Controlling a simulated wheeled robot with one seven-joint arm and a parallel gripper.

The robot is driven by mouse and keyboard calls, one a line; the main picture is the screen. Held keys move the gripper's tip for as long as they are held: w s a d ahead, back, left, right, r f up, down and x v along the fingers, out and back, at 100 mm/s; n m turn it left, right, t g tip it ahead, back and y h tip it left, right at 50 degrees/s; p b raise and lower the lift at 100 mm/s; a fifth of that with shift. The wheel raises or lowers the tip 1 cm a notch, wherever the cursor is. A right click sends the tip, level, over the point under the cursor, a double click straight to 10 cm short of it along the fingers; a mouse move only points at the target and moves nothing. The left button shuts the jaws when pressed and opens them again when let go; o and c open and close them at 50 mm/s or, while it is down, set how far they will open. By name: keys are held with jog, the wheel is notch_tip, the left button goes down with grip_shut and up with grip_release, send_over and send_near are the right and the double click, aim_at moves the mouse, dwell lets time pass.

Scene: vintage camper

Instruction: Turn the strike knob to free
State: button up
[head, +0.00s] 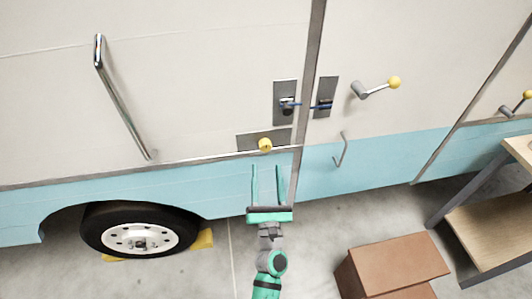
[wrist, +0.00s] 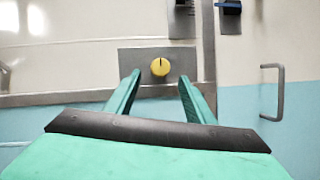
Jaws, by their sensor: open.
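A round yellow knob (head: 265,145) sits on a grey metal plate (head: 246,142) low on the camper's cream side, just above the blue band. In the wrist view the knob (wrist: 160,67) shows a short dark mark at its top, pointing up. No lettering can be read on the plate. My gripper (head: 271,170) is open, with its two green fingers pointing at the plate. In the wrist view the knob appears between the fingertips (wrist: 159,80), a little beyond them. The fingers hold nothing, and no contact with the knob shows.
Above the knob are two upright plates, the left with a dark knob (head: 287,106), with blue parts beside it. A yellow-tipped crank (head: 376,88), a small handle (head: 342,150) and a long grab bar (head: 122,98) stick out. A brown box (head: 392,264) and workbench (head: 500,215) stand at right.

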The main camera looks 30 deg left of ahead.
aim_at(266, 150)
jog(key=shift+x, duration=3.55)
jog(key=c, duration=1.1)
